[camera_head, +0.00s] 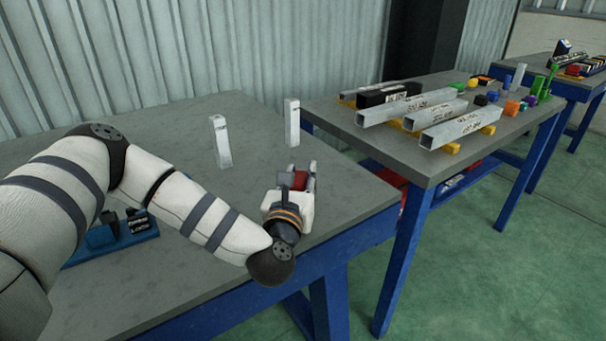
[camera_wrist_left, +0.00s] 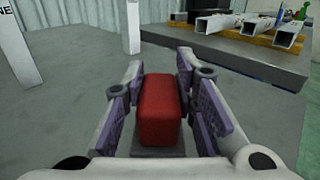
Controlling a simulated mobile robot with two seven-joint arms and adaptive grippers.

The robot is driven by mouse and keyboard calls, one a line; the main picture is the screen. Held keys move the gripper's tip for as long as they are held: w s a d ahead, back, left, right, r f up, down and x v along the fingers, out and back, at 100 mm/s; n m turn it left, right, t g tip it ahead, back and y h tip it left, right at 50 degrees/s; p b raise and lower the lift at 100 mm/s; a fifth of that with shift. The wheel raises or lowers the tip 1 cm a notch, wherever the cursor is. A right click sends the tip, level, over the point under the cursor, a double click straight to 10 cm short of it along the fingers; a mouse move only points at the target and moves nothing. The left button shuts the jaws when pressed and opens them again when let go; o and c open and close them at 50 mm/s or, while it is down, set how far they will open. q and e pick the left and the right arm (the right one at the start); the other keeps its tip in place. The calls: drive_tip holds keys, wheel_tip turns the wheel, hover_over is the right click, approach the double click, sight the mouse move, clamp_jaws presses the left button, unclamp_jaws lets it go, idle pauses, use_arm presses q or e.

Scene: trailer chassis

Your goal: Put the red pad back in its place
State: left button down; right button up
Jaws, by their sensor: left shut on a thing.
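The red pad (camera_wrist_left: 158,108) is a red block between the purple-lined fingers of my left gripper (camera_wrist_left: 160,100) in the left wrist view. In the head view my left gripper (camera_head: 297,178) is over the right part of the near grey table, shut on the red pad (camera_head: 299,181). A dark grey flat piece (camera_wrist_left: 158,152) shows under the near end of the pad. Whether the pad touches the table top cannot be told. My right gripper is in neither view.
Two white upright posts, one at left (camera_head: 220,130) and one at right (camera_head: 292,123), stand behind the gripper on the near table (camera_head: 180,125). A blue holder (camera_head: 135,225) lies partly behind my left arm. A second table (camera_head: 430,170) carries metal tubes (camera_head: 457,125) and small coloured blocks.

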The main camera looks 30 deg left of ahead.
sight(298, 187)
use_arm(q)
drive_tip(key=c, duration=1.7)
unclamp_jaws()
drive_tip(key=shift+w+f, duration=0.1)
drive_tip(key=shift+f, duration=0.15)
drive_tip(key=o, duration=0.4)
drive_tip(key=shift+r, duration=0.1)
drive_tip(key=shift+r, duration=0.3)
drive_tip(key=v, duration=0.8)
drive_tip(key=shift+w+f, duration=0.1)
drive_tip(key=shift+f, duration=0.15)
drive_tip(key=shift+r+p+v, duration=0.2)
drive_tip(key=shift+p+v, duration=0.15)
drive_tip(key=shift+v, duration=0.8)
drive_tip(key=shift+p+v, duration=0.5)
drive_tip(key=shift+v, duration=0.45)
drive_tip(key=shift+f, duration=0.1)
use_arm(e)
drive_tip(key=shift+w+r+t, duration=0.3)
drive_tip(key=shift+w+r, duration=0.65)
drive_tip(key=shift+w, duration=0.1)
